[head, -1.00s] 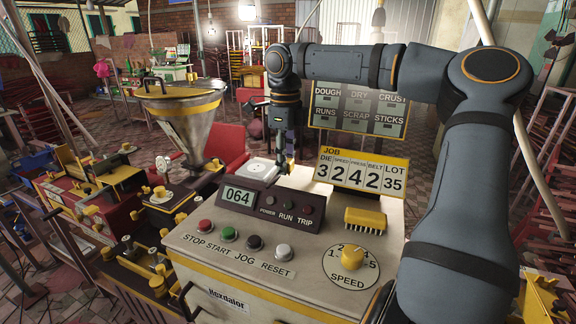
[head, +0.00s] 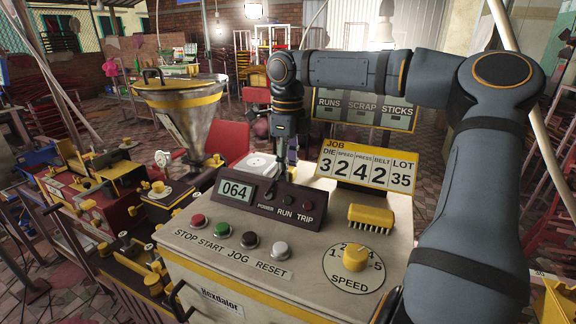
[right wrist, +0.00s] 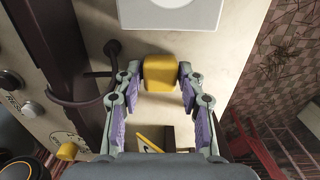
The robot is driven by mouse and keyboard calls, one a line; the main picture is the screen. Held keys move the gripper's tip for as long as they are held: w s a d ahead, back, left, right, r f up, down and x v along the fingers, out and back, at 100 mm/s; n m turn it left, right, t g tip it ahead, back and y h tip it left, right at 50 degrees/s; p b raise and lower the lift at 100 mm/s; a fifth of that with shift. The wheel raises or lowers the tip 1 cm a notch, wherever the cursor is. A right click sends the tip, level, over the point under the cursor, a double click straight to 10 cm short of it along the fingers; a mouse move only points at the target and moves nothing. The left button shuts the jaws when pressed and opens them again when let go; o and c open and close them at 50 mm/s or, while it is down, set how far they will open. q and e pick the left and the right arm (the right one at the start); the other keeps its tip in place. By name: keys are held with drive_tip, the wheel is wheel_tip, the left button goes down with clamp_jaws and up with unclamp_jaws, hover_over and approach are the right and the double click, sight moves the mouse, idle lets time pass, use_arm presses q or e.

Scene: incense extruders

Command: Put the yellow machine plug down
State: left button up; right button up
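The yellow machine plug (right wrist: 160,73) is a small rounded block in the right wrist view, between the fingertips of my right gripper (right wrist: 161,78). Both fingertips appear to press against its sides. The gripper also shows in the head view (head: 289,165), pointing down behind the dark display panel, which hides the fingertips and plug. The plug is over the machine's cream top, close to a white square plate (right wrist: 170,12), which also shows in the head view (head: 257,166). I cannot tell whether the plug touches the top. My left gripper is out of view.
The display panel (head: 236,190) and the job number board (head: 367,168) flank the gripper. A yellow brush (head: 371,216) and the speed knob (head: 355,257) are on the machine. A dark cable (right wrist: 84,101) loops beside the left finger. A metal hopper (head: 190,110) stands left.

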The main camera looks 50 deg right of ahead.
drive_tip(key=shift+o, duration=0.9)
drive_tip(key=shift+d, duration=0.1)
wheel_tip(320, 180, up, 13)
drive_tip(key=p, duration=0.3)
